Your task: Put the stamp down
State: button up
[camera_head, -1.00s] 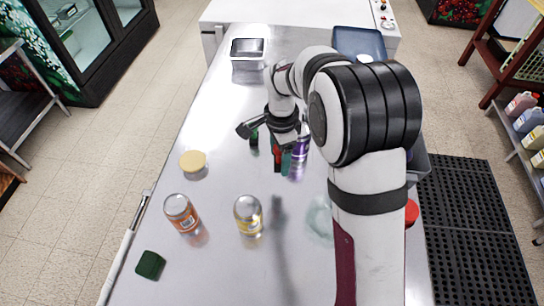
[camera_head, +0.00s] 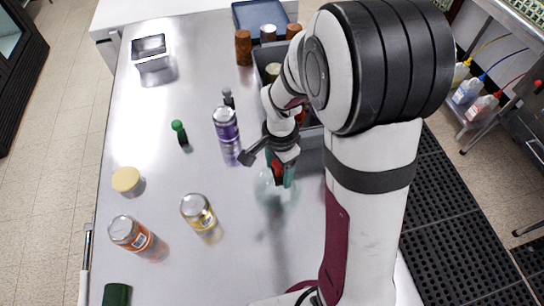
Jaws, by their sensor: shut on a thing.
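My gripper (camera_head: 279,174) has teal fingertips and points down over the right part of the steel table. It is shut on a small red thing, the stamp (camera_head: 279,169), which shows between the fingertips. The stamp's lower end and its height above the table are hard to tell. A clear glass-like thing (camera_head: 276,198) shows on the table just below the gripper in the picture; I cannot tell whether the stamp touches it.
A grey bin (camera_head: 312,150) is close on the right. Bare table (camera_head: 150,100) lies at left.

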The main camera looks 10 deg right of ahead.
aim_at(278, 191)
notch_tip(278, 191, down, 7)
jog(key=shift+f, duration=0.2)
dwell(0.3)
jog(key=o, duration=1.4)
jog(key=shift+c, duration=0.2)
jog(key=shift+r, duration=0.15)
notch_tip(278, 191, up, 6)
jog(key=shift+r, duration=0.4)
